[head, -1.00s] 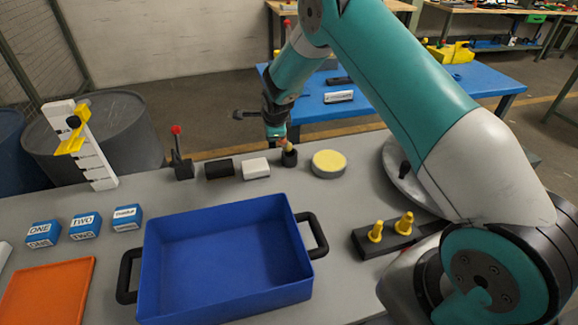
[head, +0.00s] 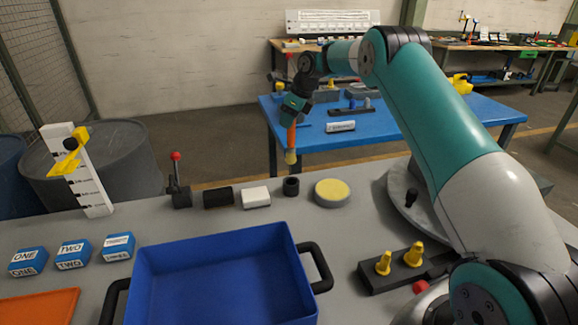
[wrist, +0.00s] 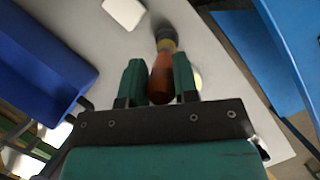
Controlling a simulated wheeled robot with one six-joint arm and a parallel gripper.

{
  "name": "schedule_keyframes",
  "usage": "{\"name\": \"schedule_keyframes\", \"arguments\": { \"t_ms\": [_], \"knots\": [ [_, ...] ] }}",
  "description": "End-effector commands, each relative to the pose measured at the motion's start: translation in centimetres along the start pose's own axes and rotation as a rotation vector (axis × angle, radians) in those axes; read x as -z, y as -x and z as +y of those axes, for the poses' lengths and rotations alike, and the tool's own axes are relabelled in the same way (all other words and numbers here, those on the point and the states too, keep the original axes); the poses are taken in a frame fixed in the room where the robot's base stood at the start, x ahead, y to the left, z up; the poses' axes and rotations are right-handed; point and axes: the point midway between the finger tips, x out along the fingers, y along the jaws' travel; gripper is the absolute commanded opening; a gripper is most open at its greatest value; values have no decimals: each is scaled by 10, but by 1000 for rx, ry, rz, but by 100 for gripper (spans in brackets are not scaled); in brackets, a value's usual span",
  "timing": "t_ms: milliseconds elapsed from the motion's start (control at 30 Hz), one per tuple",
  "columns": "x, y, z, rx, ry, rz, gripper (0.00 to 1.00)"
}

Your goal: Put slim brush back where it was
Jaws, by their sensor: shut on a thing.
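The slim brush, with an orange handle (head: 291,134) and a pale yellow end (head: 290,157), hangs nearly upright in the air. My gripper (head: 296,108) is shut on the upper part of its handle. A small black round holder (head: 291,187) stands on the grey bench, just below the brush in the head view. The brush end is apart from the holder, which looks empty.
A white block (head: 256,197), a black block (head: 218,197) and a red-knobbed lever (head: 180,190) stand left of the holder. A yellow-topped round tin (head: 332,192) is close on its right. A blue tray (head: 220,275) lies in front. A blue table (head: 400,128) stands behind.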

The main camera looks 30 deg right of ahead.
Motion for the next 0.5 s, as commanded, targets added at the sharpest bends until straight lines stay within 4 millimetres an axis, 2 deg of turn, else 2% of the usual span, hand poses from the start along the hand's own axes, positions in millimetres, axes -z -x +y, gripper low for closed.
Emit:
{"name": "schedule_keyframes", "arguments": {
  "t_ms": [33,200,300,500],
  "knots": [
    [6,-14,1,-4,-1,3,4],
    [22,-53,1,-3,-1,2,4],
    [29,-69,1,-1,1,2,4],
    [36,-87,1,-1,1,1,4]
  ]
}}
